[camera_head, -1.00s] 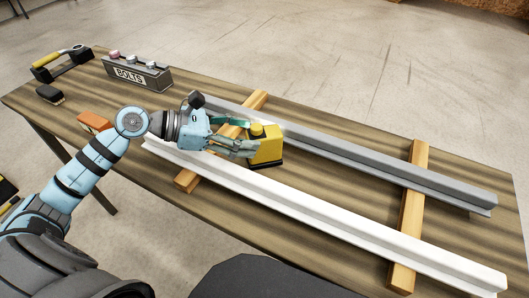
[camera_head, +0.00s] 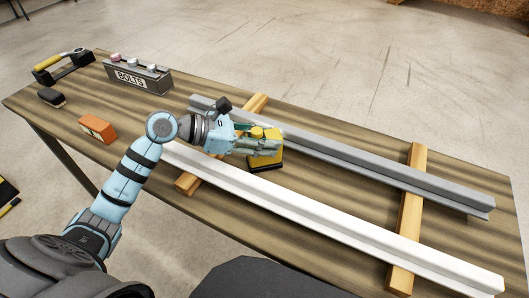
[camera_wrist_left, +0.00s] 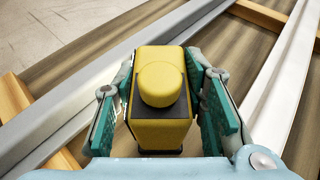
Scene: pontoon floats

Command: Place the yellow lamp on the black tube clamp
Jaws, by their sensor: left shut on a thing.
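The yellow lamp (camera_head: 264,158) is a boxy yellow block with a round knob on top and a black base. It stands upright between the grey and white rails, apparently on the table. My left gripper (camera_head: 262,139) is shut on it; in the wrist view, teal finger pads flank the yellow lamp (camera_wrist_left: 160,122) on both sides. I cannot make out a black tube clamp for certain in either view. My right gripper is not in view.
A grey rail (camera_head: 380,170) and a white rail (camera_head: 340,230) lie across wooden battens (camera_head: 408,215). A grey bolts box (camera_head: 135,76), an orange block (camera_head: 97,129), a dark brush (camera_head: 51,97) and a yellow-handled black tool (camera_head: 62,65) stand at the left.

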